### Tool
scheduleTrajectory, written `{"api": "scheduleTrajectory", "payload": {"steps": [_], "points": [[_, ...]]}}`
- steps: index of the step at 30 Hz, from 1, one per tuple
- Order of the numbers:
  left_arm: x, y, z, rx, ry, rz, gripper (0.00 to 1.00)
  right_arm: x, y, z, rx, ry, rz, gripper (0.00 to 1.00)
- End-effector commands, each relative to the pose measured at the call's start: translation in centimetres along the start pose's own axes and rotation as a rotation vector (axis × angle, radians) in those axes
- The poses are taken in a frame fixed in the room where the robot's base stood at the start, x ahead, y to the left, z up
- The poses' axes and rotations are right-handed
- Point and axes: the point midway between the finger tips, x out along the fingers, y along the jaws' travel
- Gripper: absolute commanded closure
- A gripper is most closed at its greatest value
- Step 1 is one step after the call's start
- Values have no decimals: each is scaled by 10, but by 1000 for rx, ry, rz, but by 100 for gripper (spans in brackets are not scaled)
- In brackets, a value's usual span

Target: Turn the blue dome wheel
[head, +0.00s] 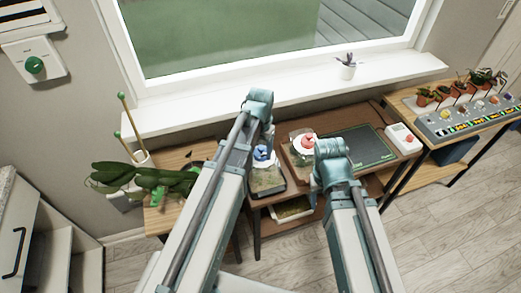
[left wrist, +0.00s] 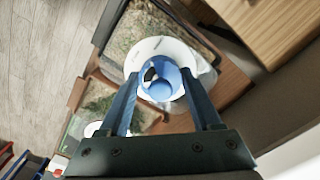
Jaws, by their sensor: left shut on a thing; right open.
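The blue dome wheel (head: 262,153) sits on a round white plate on top of a terrarium dome, left of centre in the head view. In the left wrist view the blue wheel (left wrist: 161,86) lies between the fingers, with the white plate (left wrist: 143,52) around it. My left gripper (left wrist: 159,80) reaches down from above and is shut on the wheel, one finger on each side. In the head view the arm hides most of its fingers. My right gripper (head: 324,182) is right of the wheel and holds nothing visible; its fingers are mostly hidden by its arm.
A second dome with a red wheel (head: 307,142) stands close to the right, beside a dark green mat (head: 357,147). A white box with a red button (head: 402,139) is further right. A leafy plant (head: 143,178) is left. The window sill (head: 205,111) runs behind.

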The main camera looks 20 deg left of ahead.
Motion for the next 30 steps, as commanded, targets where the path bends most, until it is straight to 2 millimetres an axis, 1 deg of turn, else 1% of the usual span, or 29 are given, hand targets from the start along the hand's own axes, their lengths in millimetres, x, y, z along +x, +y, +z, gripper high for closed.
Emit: {"api": "scheduleTrajectory", "payload": {"steps": [6, 15, 22, 30], "points": [[0, 1, 0, -191, 0, 0, 90, 0, 0, 0, 0, 0, 0, 50], [0, 2, 0, -404, 0, 0, 90, 0, 0, 0, 0, 0, 0, 50], [0, 2, -1, -504, 0, 0, 90, 0, 0, 0, 0, 0, 0, 50], [0, 2, -1, -551, 0, 0, 90, 0, 0, 0, 0, 0, 0, 50]]}}
